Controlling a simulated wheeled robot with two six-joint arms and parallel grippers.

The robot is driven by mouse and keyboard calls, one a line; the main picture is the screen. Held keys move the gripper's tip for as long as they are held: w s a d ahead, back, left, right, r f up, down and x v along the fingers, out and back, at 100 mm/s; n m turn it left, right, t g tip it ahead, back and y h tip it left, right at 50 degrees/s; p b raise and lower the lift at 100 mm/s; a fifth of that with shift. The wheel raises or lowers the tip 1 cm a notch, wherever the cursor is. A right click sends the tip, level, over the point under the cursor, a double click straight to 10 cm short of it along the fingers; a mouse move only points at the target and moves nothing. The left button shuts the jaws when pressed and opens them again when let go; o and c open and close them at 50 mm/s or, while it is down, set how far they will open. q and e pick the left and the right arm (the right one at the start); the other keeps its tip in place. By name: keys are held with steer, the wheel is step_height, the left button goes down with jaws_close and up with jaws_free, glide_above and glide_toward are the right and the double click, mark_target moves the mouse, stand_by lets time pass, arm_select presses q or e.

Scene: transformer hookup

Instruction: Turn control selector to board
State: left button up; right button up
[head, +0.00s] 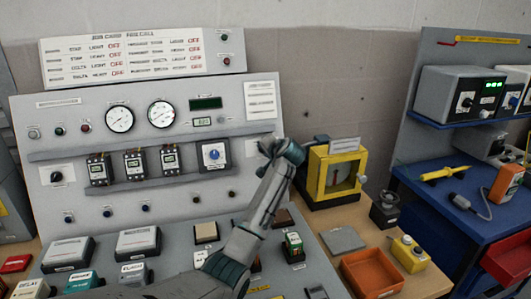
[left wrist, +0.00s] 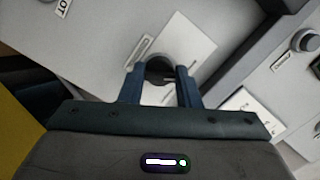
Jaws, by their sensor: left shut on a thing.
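The control selector (left wrist: 160,68) is a dark round knob on a white plate (left wrist: 185,52) on the grey panel, seen in the left wrist view. My left gripper (left wrist: 160,82) has its two blue fingers on either side of the knob and is shut on it. The knob's pointer and the plate's markings are too small to read. My right gripper is not in view.
A yellow-framed unit (head: 318,172) stands close to the right of my left gripper. Below it are a grey plate (head: 343,239) and an orange tray (head: 371,273). Gauges, breakers and a blue dial (head: 214,155) are on the panel to the left. A blue bench (head: 460,205) stands at the right.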

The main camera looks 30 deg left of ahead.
arm_select(q)
steer(key=shift+n, duration=0.7)
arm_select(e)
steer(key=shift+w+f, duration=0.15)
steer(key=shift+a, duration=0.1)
arm_select(q)
steer(key=shift+h, duration=0.3)
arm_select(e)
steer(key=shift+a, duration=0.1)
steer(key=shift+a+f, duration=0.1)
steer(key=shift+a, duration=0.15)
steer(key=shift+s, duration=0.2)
arm_select(q)
steer(key=o, duration=1)
steer(key=shift+c, duration=0.2)
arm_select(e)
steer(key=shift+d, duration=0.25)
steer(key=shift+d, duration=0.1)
